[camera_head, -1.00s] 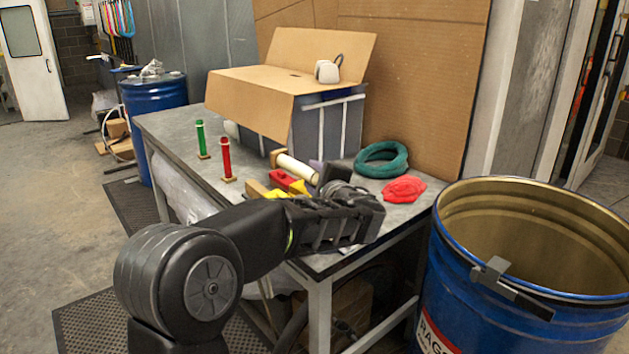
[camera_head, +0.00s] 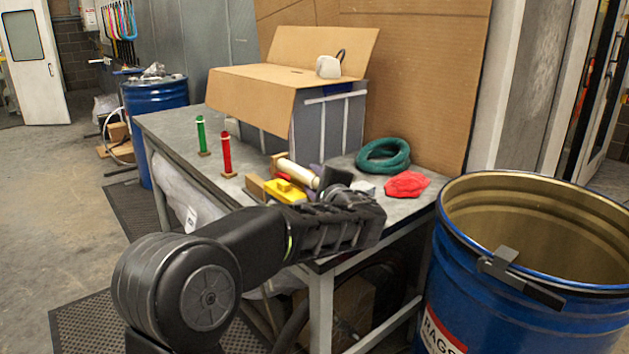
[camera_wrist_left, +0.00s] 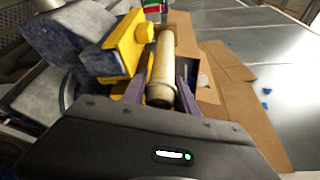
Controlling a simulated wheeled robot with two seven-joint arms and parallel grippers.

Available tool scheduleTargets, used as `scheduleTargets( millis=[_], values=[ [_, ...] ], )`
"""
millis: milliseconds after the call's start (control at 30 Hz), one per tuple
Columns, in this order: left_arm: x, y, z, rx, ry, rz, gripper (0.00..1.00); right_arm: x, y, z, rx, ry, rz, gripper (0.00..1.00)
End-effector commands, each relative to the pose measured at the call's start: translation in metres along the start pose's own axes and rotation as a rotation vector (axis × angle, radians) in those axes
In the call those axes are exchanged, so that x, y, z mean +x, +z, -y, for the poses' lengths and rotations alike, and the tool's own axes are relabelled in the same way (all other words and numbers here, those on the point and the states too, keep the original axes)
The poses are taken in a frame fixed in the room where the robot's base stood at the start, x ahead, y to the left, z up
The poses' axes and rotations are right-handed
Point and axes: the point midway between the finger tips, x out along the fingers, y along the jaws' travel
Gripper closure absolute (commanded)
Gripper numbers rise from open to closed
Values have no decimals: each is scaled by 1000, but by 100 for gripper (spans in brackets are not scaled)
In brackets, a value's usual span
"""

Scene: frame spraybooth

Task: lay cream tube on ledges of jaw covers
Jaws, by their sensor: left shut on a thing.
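The cream tube (camera_head: 297,173) is held nearly level over the table, with a square wooden piece at its far end. It also shows in the left wrist view (camera_wrist_left: 162,70), between two purple fingers. My left gripper (camera_wrist_left: 160,92) is shut on its near end; in the head view my arm and wrist hide most of the fingers. A yellow block-like fixture (camera_head: 284,191), which may carry the jaw covers, is just beside the tube. In the left wrist view its yellow part (camera_wrist_left: 124,48) is left of the tube, by grey blocks. I cannot tell contact or make out the ledges. My right gripper is not in view.
A green tube (camera_head: 201,135) and a red tube (camera_head: 226,154) stand upright on the table (camera_head: 180,150). A cardboard-topped box (camera_head: 325,125) stands behind. A teal ring (camera_head: 383,154) and red cloth (camera_head: 407,184) lie right. A blue drum (camera_head: 460,285) stands near the table's right end.

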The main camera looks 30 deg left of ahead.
Motion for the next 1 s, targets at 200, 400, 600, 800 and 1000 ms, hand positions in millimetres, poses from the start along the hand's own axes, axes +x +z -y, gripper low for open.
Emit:
scheduleTargets(
  millis=[200,400,600,800,1000],
  values=[
    [-1,-8,-10,9,14,-15,100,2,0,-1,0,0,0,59],
    [0,-9,-10,9,14,-15,100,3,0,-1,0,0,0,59],
    [0,-10,-11,9,13,-16,100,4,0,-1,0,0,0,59],
    [0,-12,-13,8,13,-16,100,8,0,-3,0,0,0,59],
    [0,-12,-11,8,13,-16,100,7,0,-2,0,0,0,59]
  ],
)
